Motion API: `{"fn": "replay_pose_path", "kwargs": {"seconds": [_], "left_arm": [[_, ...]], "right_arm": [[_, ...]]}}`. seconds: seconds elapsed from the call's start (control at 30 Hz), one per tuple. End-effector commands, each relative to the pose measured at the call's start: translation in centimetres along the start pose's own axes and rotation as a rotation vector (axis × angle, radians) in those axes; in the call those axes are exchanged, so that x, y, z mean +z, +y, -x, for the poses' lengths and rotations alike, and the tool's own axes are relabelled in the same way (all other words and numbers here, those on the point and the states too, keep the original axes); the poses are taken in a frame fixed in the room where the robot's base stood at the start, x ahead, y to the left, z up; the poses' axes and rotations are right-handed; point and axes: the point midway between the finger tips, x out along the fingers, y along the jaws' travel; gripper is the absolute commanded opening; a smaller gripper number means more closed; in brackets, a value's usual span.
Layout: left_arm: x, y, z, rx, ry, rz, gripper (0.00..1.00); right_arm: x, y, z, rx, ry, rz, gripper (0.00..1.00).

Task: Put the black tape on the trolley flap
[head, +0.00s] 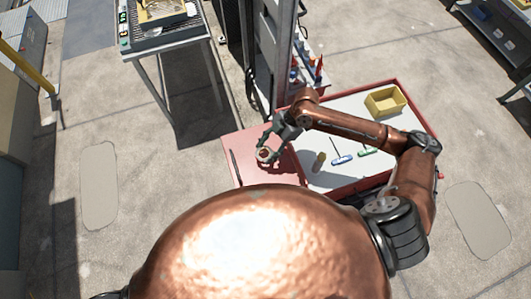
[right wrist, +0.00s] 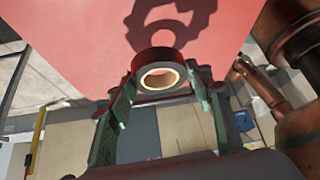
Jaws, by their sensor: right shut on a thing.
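The black tape (head: 264,155) is a dark roll with a pale core. It also shows in the right wrist view (right wrist: 160,62), between the two fingers. My right gripper (head: 268,148) is shut on it and holds it over the trolley flap (head: 262,175), the plain red panel at the trolley's left side. In the right wrist view the flap (right wrist: 80,55) fills the upper part, and the shadow of tape and fingers falls on it apart from the tape. The exact gap is hard to tell. My left gripper is out of view.
A thin dark rod (head: 235,168) lies along the flap's left edge. The trolley's pale top (head: 340,122) carries a yellow bin (head: 385,103), a tan cylinder (head: 319,161), and blue (head: 343,159) and green (head: 367,152) handled tools. A grey cabinet frame (head: 282,50) stands behind.

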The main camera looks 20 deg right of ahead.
Motion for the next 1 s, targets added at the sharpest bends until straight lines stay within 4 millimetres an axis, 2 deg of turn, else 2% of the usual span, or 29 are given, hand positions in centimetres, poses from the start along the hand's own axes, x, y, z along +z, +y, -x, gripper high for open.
{"fn": "replay_pose_path", "kwargs": {"seconds": [0.17,0.4,0.73,0.77,1.0], "left_arm": [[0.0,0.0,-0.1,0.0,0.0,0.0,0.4],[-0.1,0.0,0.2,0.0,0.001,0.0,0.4],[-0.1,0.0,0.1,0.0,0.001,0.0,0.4],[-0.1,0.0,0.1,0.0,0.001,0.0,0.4],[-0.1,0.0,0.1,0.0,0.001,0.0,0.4]], "right_arm": [[0.5,0.7,-0.8,0.0,0.0,-0.001,0.24],[2.1,0.7,-3.3,0.0,-0.001,-0.001,0.24],[2.3,0.7,-3.5,0.0,-0.001,0.0,0.24],[2.3,0.7,-3.5,0.0,-0.001,0.0,0.5],[2.3,0.7,-3.5,0.0,-0.001,0.0,0.65]]}}
